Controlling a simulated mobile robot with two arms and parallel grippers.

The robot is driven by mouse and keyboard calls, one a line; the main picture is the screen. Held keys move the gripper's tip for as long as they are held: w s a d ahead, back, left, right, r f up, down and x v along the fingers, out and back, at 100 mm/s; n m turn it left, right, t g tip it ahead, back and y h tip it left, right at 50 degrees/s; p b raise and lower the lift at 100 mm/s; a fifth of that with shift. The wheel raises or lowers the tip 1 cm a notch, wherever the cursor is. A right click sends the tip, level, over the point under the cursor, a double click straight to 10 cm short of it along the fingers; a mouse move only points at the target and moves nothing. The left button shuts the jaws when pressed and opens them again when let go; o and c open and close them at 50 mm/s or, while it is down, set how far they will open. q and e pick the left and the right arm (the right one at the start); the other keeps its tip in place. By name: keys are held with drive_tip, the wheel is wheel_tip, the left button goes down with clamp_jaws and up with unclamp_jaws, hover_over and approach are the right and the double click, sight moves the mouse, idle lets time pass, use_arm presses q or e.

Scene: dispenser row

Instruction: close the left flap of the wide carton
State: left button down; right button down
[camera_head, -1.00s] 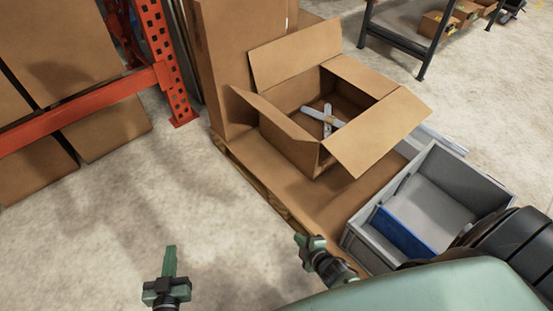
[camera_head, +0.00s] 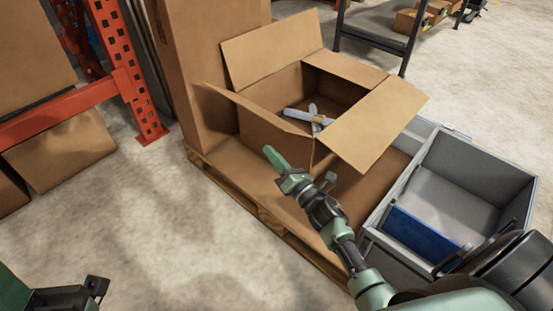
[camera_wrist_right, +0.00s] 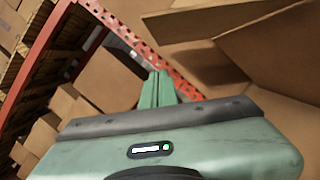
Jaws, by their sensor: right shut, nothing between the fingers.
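The wide carton (camera_head: 270,130) stands on a pallet with its top flaps folded outward. Its left flap (camera_head: 250,108) slopes out to the left, open. The far flap (camera_head: 270,50) stands up, and the near right flap (camera_head: 378,124) hangs outward. Grey crossed pieces (camera_head: 310,117) lie inside. My right gripper (camera_head: 272,157) is shut and empty, just in front of the carton's near side, below the left flap. Its closed fingers (camera_wrist_right: 158,88) also show in the right wrist view, with brown cardboard to their right. My left gripper (camera_head: 95,290) is at the bottom left, partly cut off.
A tall carton (camera_head: 190,70) stands close on the left of the wide carton. A grey bin (camera_head: 480,155) with a blue piece (camera_head: 420,234) is at right. An orange rack (camera_head: 125,70) stands at left. The floor (camera_head: 130,210) at front left is clear.

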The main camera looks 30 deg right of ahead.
drive_tip(key=w+d+r, duration=0.1)
drive_tip(key=w+r, duration=0.3)
drive_tip(key=w, duration=0.2)
drive_tip(key=shift+w+d+b, duration=0.15)
drive_tip(key=shift+w+b, duration=0.25)
drive_tip(key=shift+r, duration=0.15)
